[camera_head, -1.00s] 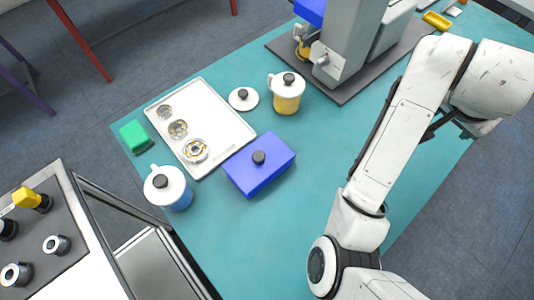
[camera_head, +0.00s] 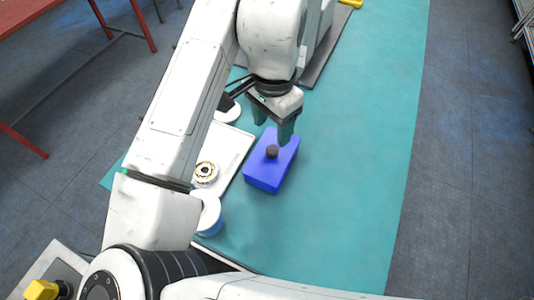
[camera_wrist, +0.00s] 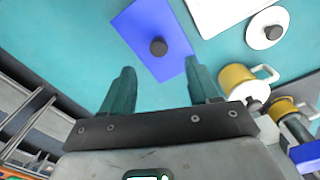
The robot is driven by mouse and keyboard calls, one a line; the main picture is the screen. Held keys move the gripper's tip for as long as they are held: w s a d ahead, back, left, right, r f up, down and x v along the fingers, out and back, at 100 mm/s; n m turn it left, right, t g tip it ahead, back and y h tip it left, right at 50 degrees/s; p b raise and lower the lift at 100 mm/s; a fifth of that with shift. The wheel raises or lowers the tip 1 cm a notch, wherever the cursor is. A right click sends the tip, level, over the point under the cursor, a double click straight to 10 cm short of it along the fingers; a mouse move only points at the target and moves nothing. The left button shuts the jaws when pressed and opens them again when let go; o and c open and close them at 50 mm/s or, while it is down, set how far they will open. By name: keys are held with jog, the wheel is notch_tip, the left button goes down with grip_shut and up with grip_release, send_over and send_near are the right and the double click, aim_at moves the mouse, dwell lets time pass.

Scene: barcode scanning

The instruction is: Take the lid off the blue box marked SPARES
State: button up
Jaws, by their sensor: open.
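The blue box (camera_head: 268,174) stands on the teal table with its lid on. A round black knob (camera_head: 272,152) sits in the middle of the lid. No SPARES marking can be read. The box also shows in the wrist view (camera_wrist: 140,22), with its knob (camera_wrist: 158,46) ahead of the gap between my fingers. My gripper (camera_head: 272,128) is over the far side of the box, fingers pointing down. In the wrist view its two green fingers (camera_wrist: 160,82) are wide apart with nothing between them.
A white tray (camera_head: 232,148) with metal ring parts lies left of the box. A blue-and-white lidded pot (camera_head: 209,212) stands at the near left. A yellow lidded mug (camera_wrist: 238,78) and a loose white lid (camera_wrist: 267,28) show in the wrist view. The table's right side (camera_head: 370,170) is clear.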

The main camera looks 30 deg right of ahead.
aim_at(272, 149)
jog(key=shift+s+f+p, duration=0.1)
jog(key=shift+f+p, duration=0.7)
jog(key=shift+f, duration=3.05)
grip_shut()
jog(key=shift+r, duration=0.1)
